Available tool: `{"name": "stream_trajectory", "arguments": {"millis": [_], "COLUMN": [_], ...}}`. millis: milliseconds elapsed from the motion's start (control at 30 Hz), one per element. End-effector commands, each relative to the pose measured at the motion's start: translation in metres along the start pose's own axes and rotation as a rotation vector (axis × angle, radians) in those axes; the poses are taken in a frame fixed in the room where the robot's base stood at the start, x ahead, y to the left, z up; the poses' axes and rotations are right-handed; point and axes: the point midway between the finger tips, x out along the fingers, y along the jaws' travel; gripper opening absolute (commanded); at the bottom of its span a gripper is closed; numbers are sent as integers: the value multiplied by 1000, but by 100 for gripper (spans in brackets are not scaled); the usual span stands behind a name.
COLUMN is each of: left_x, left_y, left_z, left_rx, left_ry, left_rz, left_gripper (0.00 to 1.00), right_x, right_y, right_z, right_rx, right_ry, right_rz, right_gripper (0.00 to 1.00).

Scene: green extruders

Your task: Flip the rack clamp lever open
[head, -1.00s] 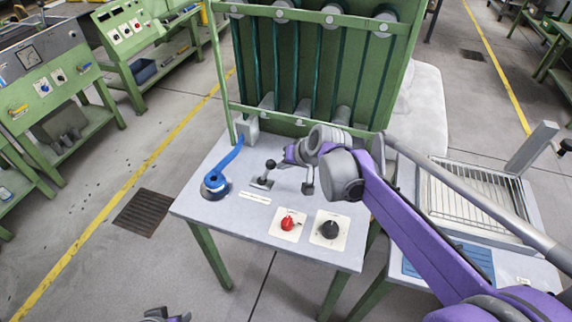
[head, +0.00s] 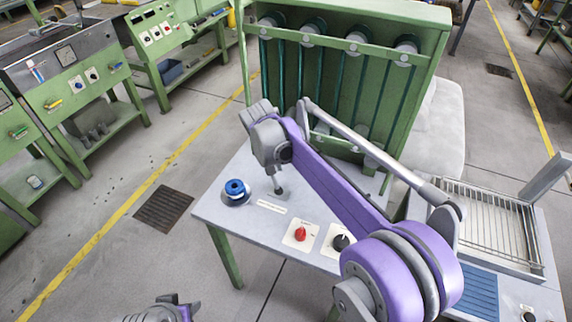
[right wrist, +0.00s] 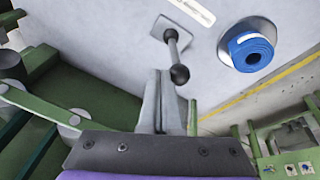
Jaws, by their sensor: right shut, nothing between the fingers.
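My right gripper (head: 266,145) is over the far left of the grey bench top. In the right wrist view its fingers (right wrist: 161,103) are shut and empty, beside the black ball of a small lever (right wrist: 180,74); I cannot tell if they touch. The small lever (head: 278,187) stands on a plate and is partly covered by the gripper in the head view. My left gripper (head: 165,311) is cut off at the bottom edge.
A red knob (head: 301,234) and a black knob (head: 340,243) sit at the bench front. The green rack with tubes (head: 345,85) rises behind. A wire-grid tray (head: 487,222) stands at right. Open floor lies left.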

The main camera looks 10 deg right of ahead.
Motion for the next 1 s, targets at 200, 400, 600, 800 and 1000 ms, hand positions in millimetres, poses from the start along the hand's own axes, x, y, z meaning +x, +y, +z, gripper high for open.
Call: {"name": "stream_trajectory", "arguments": {"millis": [200, 400, 600, 800, 1000], "left_x": [-5, -7, -7, -7, -9], "left_y": [0, 0, 0, 0, 0], "left_z": [-4, -5, -5, -5, -6], "left_rx": [0, 0, 0, 0, 0], "left_ry": [2, 3, 3, 3, 4], "left_rz": [0, 0, 0, 0, 0], "left_gripper": [50, 50, 50, 50, 50], "right_x": [0, 1, 2, 2, -1], "right_y": [-12, -17, -19, -20, -17], "right_z": [-5, -7, -8, -8, -9], "right_rx": [-5, -4, -5, -5, -5], "right_ry": [-6, -5, -3, -3, -2], "right_rz": [12, 9, 7, 5, 4], "right_gripper": [0, 0, 0, 0, 0]}}
